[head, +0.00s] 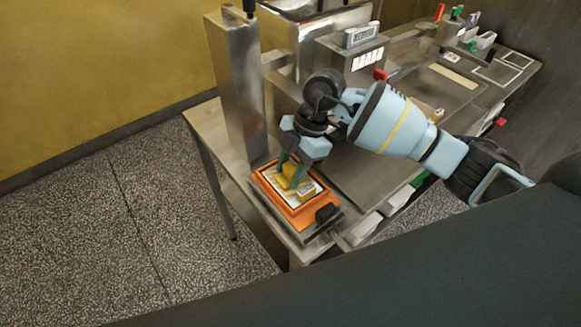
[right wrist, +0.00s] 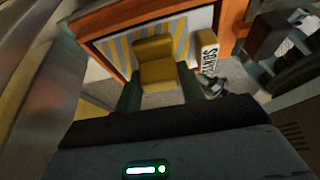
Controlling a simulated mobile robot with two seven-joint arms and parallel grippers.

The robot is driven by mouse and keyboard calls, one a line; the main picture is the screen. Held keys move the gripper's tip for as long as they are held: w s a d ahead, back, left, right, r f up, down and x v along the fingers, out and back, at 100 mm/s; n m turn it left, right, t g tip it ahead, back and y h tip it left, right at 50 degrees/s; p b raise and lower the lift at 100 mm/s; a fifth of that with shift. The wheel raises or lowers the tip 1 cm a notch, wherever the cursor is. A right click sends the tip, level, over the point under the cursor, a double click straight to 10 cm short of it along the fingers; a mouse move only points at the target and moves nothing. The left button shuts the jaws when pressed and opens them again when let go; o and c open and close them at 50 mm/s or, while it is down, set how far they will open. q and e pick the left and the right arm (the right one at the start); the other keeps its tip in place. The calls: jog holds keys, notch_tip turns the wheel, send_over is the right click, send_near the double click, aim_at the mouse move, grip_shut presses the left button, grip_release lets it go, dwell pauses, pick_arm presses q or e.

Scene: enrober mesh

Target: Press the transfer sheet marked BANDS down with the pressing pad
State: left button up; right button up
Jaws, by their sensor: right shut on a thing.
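My right gripper (head: 291,168) is shut on a yellow block, which looks like the pressing pad (right wrist: 157,68); a finger lies on each side of it in the right wrist view. The pad is over a sheet with yellow and pale stripes (right wrist: 117,48), which looks like the BANDS transfer sheet. Its name is not readable. The sheet lies inside an orange frame (head: 301,217) at the table's near left end. I cannot tell whether the pad touches the sheet. The pad and fingers hide part of the sheet. My left gripper is not in view.
A yellow block with a lettered white label (right wrist: 208,58) lies beside the pad. A black block (head: 327,212) is at the frame's near corner. A tall steel column (head: 238,85) stands close behind the frame. Steel machinery with a display (head: 361,35) stands farther back.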

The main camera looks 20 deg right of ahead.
jog(key=shift+r, duration=3.45)
jog(key=shift+s+f, duration=0.1)
